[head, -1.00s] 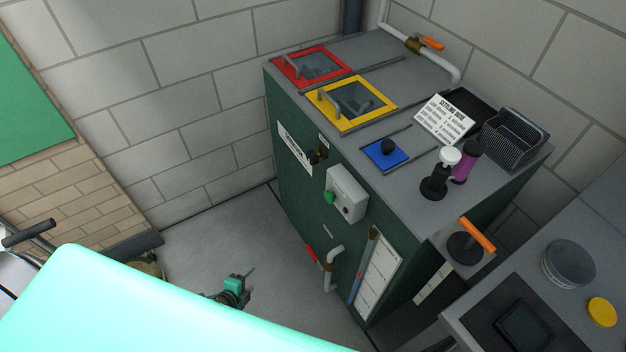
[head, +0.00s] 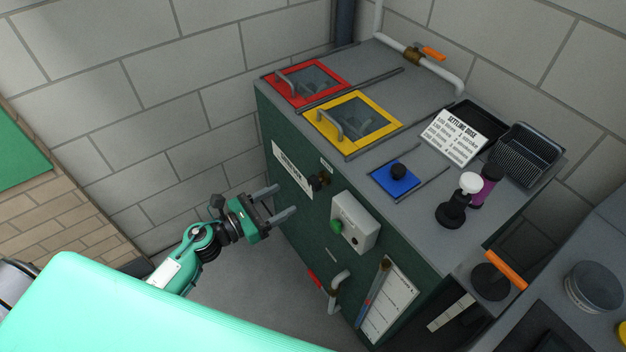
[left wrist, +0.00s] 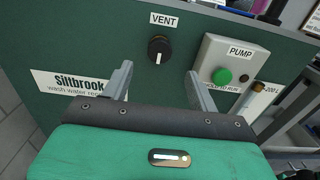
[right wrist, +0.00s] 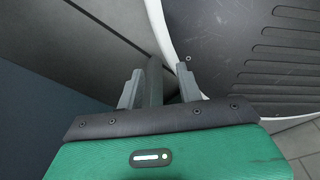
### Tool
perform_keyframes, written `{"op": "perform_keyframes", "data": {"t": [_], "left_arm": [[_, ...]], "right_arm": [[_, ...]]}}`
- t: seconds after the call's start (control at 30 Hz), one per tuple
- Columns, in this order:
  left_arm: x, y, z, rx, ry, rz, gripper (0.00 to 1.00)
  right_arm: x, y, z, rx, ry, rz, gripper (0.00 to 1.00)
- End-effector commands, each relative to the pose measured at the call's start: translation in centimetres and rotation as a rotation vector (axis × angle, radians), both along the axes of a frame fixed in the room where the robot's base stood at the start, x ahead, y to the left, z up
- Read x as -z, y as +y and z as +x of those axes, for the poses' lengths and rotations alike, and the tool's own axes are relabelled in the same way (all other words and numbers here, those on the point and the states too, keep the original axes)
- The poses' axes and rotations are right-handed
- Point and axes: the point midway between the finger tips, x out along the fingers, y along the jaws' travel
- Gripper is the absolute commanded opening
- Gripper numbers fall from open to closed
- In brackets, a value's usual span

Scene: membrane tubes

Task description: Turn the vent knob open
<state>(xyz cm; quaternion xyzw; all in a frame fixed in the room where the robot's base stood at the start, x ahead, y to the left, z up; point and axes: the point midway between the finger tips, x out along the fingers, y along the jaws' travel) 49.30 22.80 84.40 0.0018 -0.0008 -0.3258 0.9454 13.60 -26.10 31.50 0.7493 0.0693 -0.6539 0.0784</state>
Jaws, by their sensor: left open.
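The vent knob (left wrist: 158,48) is round and black with a white pointer line. It sits on the green cabinet front under a white VENT label (left wrist: 164,19). The line points roughly down in the left wrist view. In the head view the knob (head: 322,180) is small and dark. My left gripper (head: 283,200) is open and empty, left of the knob and apart from it. In the left wrist view its fingers (left wrist: 160,72) straddle the knob's line of sight, with the knob beyond the tips. My right gripper (right wrist: 160,70) has its fingers apart, with a grey post showing between them.
The PUMP box (left wrist: 225,68) with a green button is right of the knob. A Siltbrook sign (left wrist: 85,85) is on the left. Red (head: 338,67) and yellow (head: 391,127) framed hatches lie on top.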

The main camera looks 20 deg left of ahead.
Motion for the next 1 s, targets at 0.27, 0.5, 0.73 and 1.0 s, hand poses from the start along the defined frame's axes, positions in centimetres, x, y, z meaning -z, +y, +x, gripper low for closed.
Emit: {"op": "perform_keyframes", "data": {"t": [0.27,0.5,0.73,1.0], "left_arm": [[-0.4,-3.2,4.1,-0.001,-0.001,-0.004,0.60],[-0.2,-5.4,7.0,-0.001,0.002,-0.006,0.60],[0.0,-6.3,8.1,-0.001,0.003,-0.004,0.60],[0.0,-6.4,8.2,-0.001,0.002,-0.003,0.60]], "right_arm": [[-0.6,0.8,-3.0,0.002,0.026,0.010,0.36],[-0.8,0.8,-3.7,-0.002,0.030,0.011,0.36],[-0.8,0.1,-4.1,-0.005,0.031,0.004,0.36],[-0.8,-0.4,-4.7,-0.007,0.039,-0.002,0.36]]}}
